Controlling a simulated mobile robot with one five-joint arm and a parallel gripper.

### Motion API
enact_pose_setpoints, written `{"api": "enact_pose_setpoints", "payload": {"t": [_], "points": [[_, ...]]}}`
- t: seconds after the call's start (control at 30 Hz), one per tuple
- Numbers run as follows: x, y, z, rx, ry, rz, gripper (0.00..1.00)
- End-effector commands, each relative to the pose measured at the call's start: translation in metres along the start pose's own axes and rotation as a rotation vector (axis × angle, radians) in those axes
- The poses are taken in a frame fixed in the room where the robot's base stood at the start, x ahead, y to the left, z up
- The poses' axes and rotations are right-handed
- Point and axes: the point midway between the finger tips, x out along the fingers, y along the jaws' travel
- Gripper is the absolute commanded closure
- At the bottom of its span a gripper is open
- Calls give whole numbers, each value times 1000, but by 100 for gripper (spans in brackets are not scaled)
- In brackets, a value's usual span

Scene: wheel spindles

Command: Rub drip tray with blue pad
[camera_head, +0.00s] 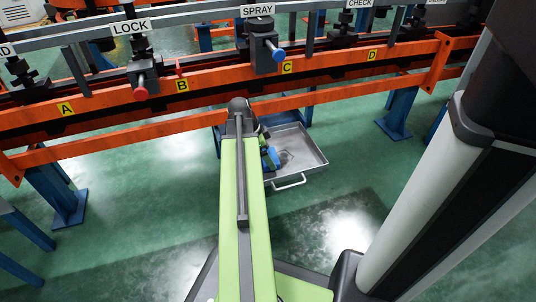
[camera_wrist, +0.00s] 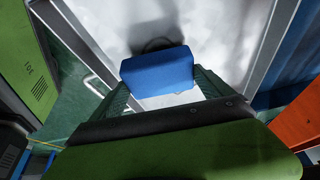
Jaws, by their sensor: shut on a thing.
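The drip tray (camera_head: 312,149) is a shallow grey metal tray with a handle at its front, low beneath the orange rails. Its pale inside (camera_wrist: 220,30) fills the top of the wrist view, with a dark round smudge partly hidden behind the pad. The blue pad (camera_wrist: 158,72) is a blue block between the fingers of my gripper (camera_wrist: 160,92), which is shut on it. In the head view the pad (camera_head: 271,158) is over the tray's left part, partly hidden by my arm. I cannot tell whether it touches the tray's floor.
Orange rails (camera_head: 340,88) marked A to D run across above the tray. A blue-tipped spray fitting (camera_head: 278,54) and a red-tipped lock fitting (camera_head: 141,91) stick out over them. Blue posts (camera_head: 397,112) stand on the green floor. Floor in front of the tray is clear.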

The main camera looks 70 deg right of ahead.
Motion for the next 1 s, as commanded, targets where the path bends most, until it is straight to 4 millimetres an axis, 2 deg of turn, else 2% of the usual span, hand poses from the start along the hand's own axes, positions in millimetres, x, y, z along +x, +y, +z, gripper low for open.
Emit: {"api": "enact_pose_setpoints", "payload": {"t": [1.0], "points": [[20, 0, 7, 2, 0, 1, 42]]}}
